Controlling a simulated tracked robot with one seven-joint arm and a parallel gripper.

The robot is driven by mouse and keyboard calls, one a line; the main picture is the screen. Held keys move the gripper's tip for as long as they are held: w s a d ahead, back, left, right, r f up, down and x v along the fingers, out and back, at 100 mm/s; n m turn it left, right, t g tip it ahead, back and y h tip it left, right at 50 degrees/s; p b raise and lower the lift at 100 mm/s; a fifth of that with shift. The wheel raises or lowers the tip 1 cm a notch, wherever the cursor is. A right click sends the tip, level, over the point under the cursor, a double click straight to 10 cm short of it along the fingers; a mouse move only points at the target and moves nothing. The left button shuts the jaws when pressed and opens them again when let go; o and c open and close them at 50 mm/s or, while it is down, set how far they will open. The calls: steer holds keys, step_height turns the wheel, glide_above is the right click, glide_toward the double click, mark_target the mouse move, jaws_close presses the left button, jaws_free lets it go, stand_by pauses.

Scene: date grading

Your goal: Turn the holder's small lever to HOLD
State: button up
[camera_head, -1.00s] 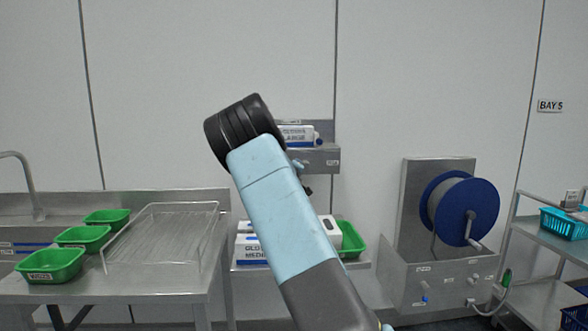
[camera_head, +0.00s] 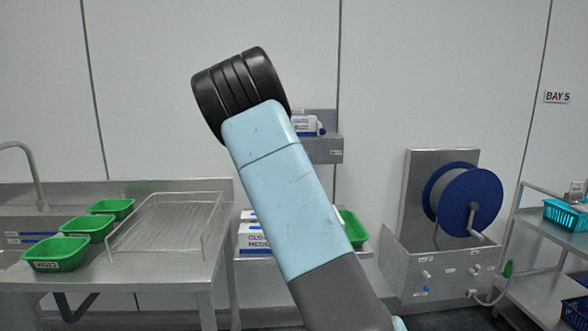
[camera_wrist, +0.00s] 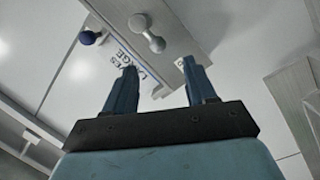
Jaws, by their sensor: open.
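The steel holder (camera_head: 322,150) is on the back wall with a white and blue glove box (camera_head: 303,124) in it, partly behind my arm. In the wrist view, the holder's metal plate (camera_wrist: 188,35) is above my fingers. A grey lever-like piece with rounded ends (camera_wrist: 147,31) stands out from it, beyond and above the gap between the fingertips. I cannot read its setting. A dark blue knob (camera_wrist: 91,37) is to its left. The box (camera_wrist: 140,66) shows lettering between the fingers. My gripper (camera_wrist: 158,66) is open and empty; my arm hides it in the head view.
Below the holder are another glove box (camera_head: 254,239) and a green bin (camera_head: 353,229). A steel table (camera_head: 165,268) with a wire rack (camera_head: 165,225) and green bins (camera_head: 57,254) is left. A blue hose reel (camera_head: 468,201) and a cart (camera_head: 550,236) are right.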

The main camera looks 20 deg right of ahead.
steer(key=v, duration=0.4)
steer(key=shift+f, duration=0.1)
steer(key=shift+d, duration=0.1)
stand_by(0.3)
steer(key=s+a+r+m+g+y, duration=0.1)
steer(key=s+a+m+g+y, duration=0.1)
steer(key=s, duration=1.4)
steer(key=s+a+r+m+g+y, duration=0.1)
steer(key=s+a, duration=0.5)
steer(key=s, duration=1)
steer(key=s+a+m+g+y, duration=0.2)
steer(key=s+a+g+y, duration=0.3)
steer(key=s, duration=1.1)
steer(key=shift+s+r+m+g, duration=0.2)
steer(key=shift+r+m+g, duration=0.2)
steer(key=shift+g, duration=0.7)
